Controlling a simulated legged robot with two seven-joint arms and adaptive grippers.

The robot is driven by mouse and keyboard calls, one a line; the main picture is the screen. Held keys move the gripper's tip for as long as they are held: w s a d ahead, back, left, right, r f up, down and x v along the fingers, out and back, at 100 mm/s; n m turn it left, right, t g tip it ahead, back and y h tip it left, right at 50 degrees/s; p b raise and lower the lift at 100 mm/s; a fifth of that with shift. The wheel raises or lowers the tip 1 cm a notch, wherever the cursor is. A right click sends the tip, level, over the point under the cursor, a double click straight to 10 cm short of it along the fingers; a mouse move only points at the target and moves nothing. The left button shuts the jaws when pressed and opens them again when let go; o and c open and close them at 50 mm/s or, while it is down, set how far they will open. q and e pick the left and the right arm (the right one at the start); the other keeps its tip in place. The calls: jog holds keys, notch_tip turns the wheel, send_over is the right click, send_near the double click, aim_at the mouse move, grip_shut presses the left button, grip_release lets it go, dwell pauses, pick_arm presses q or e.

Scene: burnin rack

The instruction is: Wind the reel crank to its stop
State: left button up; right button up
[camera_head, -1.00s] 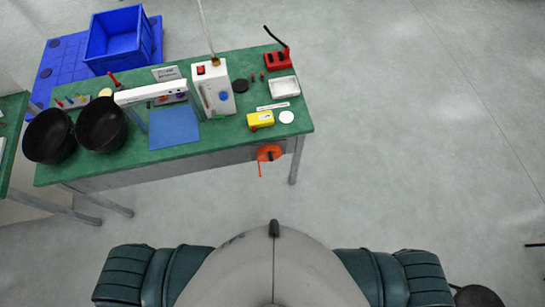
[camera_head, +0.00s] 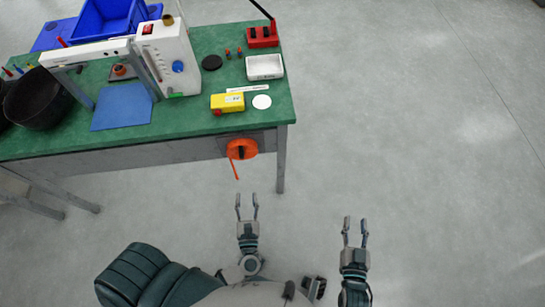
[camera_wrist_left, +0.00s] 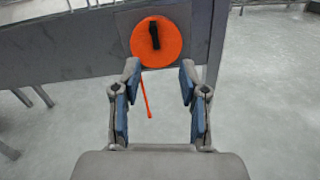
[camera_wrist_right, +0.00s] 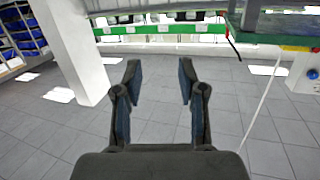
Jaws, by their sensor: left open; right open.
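The orange reel (camera_head: 242,149) is mounted on the front side of the green-topped bench, near its right leg. A dark crank handle stands on its face, and an orange strip hangs below it. The reel also shows in the left wrist view (camera_wrist_left: 157,42), with its dark crank (camera_wrist_left: 153,30) upright on the disc. My left gripper (camera_head: 247,207) is open and empty, below and apart from the reel, with its fingers pointing toward it. My right gripper (camera_head: 355,232) is open and empty over bare floor, to the right of the bench.
The green bench (camera_head: 205,128) carries a yellow box (camera_head: 227,102), a white tray (camera_head: 265,67), a red holder (camera_head: 262,37), a white device (camera_head: 168,58) and a blue mat (camera_head: 122,107). A bench leg (camera_head: 281,160) stands just right of the reel. The floor to the right is clear.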

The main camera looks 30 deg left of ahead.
pick_arm(q)
jog(key=a+n, duration=0.2)
jog(key=n, duration=0.1)
send_near(242, 155)
jog(key=w, duration=0.3)
jog(key=shift+m+g+y, duration=0.3)
jog(key=shift+g, duration=0.1)
jog(key=w+a, duration=0.2)
jog(key=w+a+f+b, duration=0.1)
jog(key=w+a, duration=0.2)
jog(key=shift+a, duration=0.1)
jog(key=shift+w+a, duration=0.2)
jog(key=shift+w, duration=0.05)
jog(key=shift+w+d+r, duration=0.1)
jog(key=shift+w+d, duration=0.05)
jog(key=shift+d, duration=0.1)
jog(key=shift+d+r, duration=0.15)
jog(key=shift+d, duration=0.25)
jog(key=c, duration=0.4)
jog(key=shift+a, duration=0.1)
jog(key=c, duration=0.4)
jog(key=shift+a, duration=0.4)
grip_shut()
pick_arm(e)
jog(key=shift+s+r+t, duration=0.1)
jog(key=shift+r+t, duration=0.55)
jog(key=shift+r, duration=0.6)
jog(key=shift+s+r+t, duration=0.1)
jog(key=shift+r+t, duration=0.55)
jog(key=shift+r, duration=0.6)
